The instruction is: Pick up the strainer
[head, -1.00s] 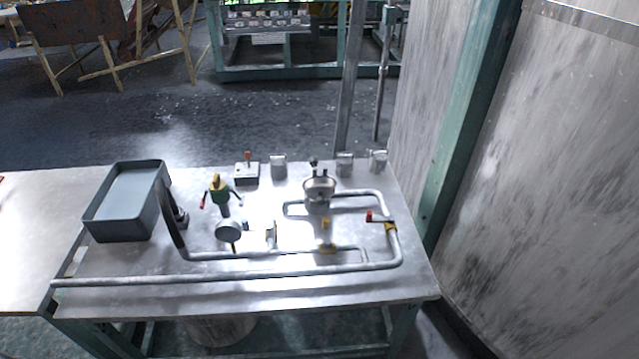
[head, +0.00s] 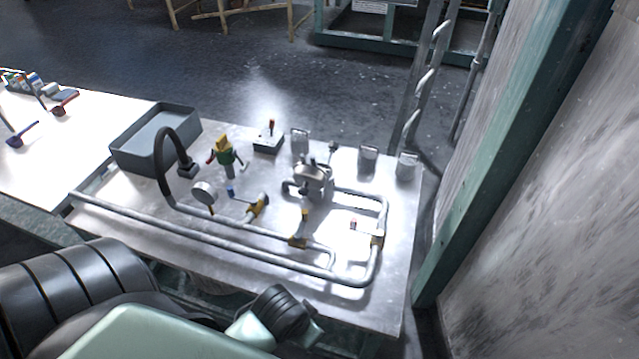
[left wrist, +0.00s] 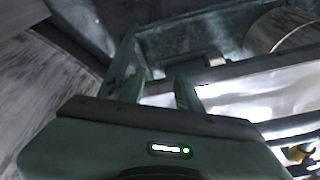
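I cannot pick out the strainer with certainty. A round metal fitting with dark knobs (head: 313,178) sits on the pipework toward the back of the metal table (head: 345,312). My left arm comes in across the bottom left of the head view, in front of the table. Its fingers do not show clearly there. In the left wrist view my left gripper (left wrist: 159,82) has its two green fingers apart, with nothing visible between them. The table's frame and bright top edge lie beyond the fingers. My right gripper is in neither view.
A grey tray (head: 128,158) stands at the back left beside a black hose (head: 163,160). A gauge (head: 203,192), valves and long pipes (head: 215,246) cover the table. Metal cups (head: 406,166) line the back. Small tools (head: 22,135) lie on the left table. A wall stands right.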

